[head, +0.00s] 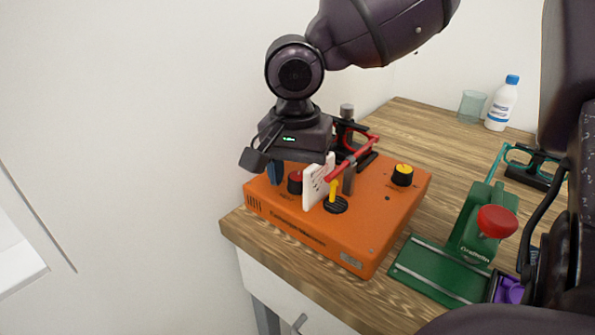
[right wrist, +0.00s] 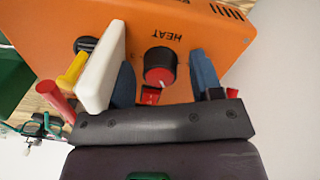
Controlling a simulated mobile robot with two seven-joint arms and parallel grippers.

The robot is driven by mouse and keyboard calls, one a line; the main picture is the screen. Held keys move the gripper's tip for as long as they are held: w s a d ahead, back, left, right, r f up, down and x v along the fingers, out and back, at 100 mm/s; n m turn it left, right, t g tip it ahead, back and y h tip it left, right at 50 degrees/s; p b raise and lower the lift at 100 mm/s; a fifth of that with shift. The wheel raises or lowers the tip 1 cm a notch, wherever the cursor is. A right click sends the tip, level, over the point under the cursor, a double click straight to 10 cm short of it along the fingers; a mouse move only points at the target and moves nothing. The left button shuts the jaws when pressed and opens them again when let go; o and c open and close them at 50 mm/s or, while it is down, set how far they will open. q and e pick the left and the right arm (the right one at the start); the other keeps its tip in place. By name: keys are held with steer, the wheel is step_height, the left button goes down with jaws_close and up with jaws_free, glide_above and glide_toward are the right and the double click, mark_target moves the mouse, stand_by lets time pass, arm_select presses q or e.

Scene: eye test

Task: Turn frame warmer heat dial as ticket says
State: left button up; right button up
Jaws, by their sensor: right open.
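The orange frame warmer (head: 345,232) sits on the wooden table's near-left corner. Its heat dial (head: 295,183), black with a red cap, also shows in the right wrist view (right wrist: 159,66) beside the upside-down HEAT lettering. A small pale mark shows on the dial's side toward my wrist. My right gripper (head: 289,175) is open, its blue fingers on either side of the dial, with gaps visible in the right wrist view (right wrist: 162,72). A white upright plate (head: 316,184) with small unreadable dark marks hides part of that gripper. I cannot tell whether it is the ticket. My left gripper is not seen.
Red-framed glasses (head: 350,163) are close by the gripper. A green device with a red knob (head: 497,221) stands right; a bottle (head: 502,104) and cup (head: 471,107) are behind.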

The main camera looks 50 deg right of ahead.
mark_target(297, 176)
steer(key=shift+r, duration=0.5)
step_height(297, 176, up, 4)
steer(key=shift+w+r+p, duration=0.1)
steer(key=shift+r+p, duration=0.1)
steer(key=shift+p, duration=0.45)
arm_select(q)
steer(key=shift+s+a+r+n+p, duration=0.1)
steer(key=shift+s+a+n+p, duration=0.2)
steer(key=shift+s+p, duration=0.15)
arm_select(e)
step_height(297, 176, up, 5)
steer(key=shift+a+r, duration=0.1)
steer(key=shift+r, duration=0.1)
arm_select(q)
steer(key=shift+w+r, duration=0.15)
